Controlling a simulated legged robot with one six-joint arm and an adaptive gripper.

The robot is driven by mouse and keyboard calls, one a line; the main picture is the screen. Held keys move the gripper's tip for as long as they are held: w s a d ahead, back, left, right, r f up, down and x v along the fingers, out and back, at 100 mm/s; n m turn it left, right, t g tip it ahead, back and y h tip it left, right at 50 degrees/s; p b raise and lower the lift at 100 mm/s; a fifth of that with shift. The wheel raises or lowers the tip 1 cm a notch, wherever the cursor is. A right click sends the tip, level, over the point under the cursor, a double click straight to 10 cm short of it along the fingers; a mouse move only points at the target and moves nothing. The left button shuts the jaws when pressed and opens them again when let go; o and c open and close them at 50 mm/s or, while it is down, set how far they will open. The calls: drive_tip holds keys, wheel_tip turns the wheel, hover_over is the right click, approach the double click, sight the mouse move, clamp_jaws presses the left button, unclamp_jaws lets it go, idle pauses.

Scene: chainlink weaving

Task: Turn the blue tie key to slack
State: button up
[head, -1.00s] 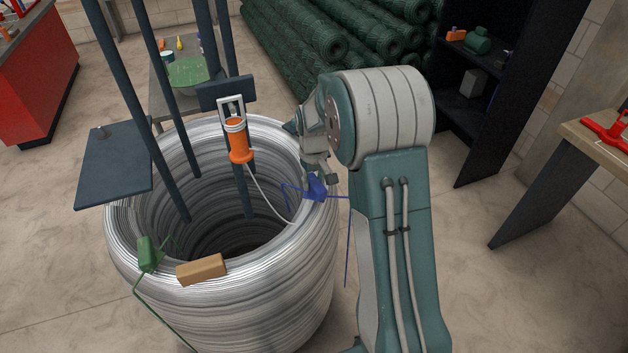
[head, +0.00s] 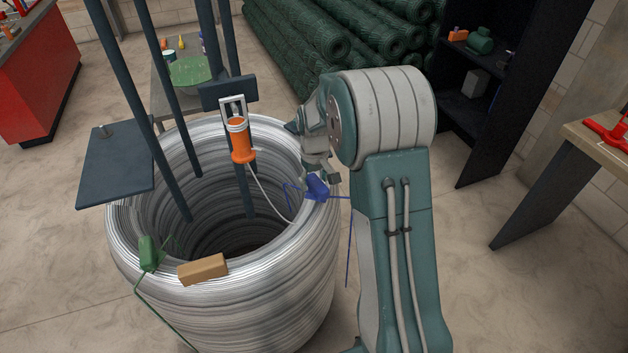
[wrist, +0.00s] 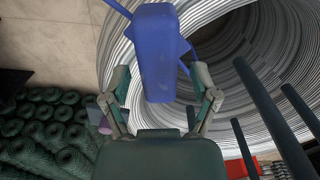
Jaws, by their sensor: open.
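The blue tie key (head: 317,187) sits on the right rim of the big wire coil, with thin blue wire running from it. In the wrist view, the blue key (wrist: 156,50) stands ahead of my gripper, its near end between the two fingers. My gripper (head: 319,180) is just above the key in the head view. In the wrist view, my gripper (wrist: 162,82) is open, with one finger on each side of the key and a visible gap on the right. Contact on the left side is hard to tell.
The wire coil (head: 305,270) has a deep hollow centre. An orange-handled tool (head: 241,140) hangs above it by dark posts. A green key (head: 148,254) and a tan block (head: 203,269) sit on the near rim. Green mesh rolls (head: 320,35) lie behind.

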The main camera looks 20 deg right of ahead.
sight(314, 179)
wheel_tip(314, 179, up, 12)
idle(0.6)
drive_tip(key=s+a+r+m+t, duration=0.1)
drive_tip(key=s+a+r+t, duration=0.3)
drive_tip(key=s+r, duration=0.75)
drive_tip(key=s+a+f+m+t, duration=0.1)
drive_tip(key=s+a+f, duration=0.1)
drive_tip(key=s, duration=1.4)
drive_tip(key=shift+s+a+f+t, duration=0.3)
drive_tip(key=shift+s+a+f, duration=0.1)
drive_tip(key=shift+a, duration=0.25)
drive_tip(key=shift+w, duration=0.15)
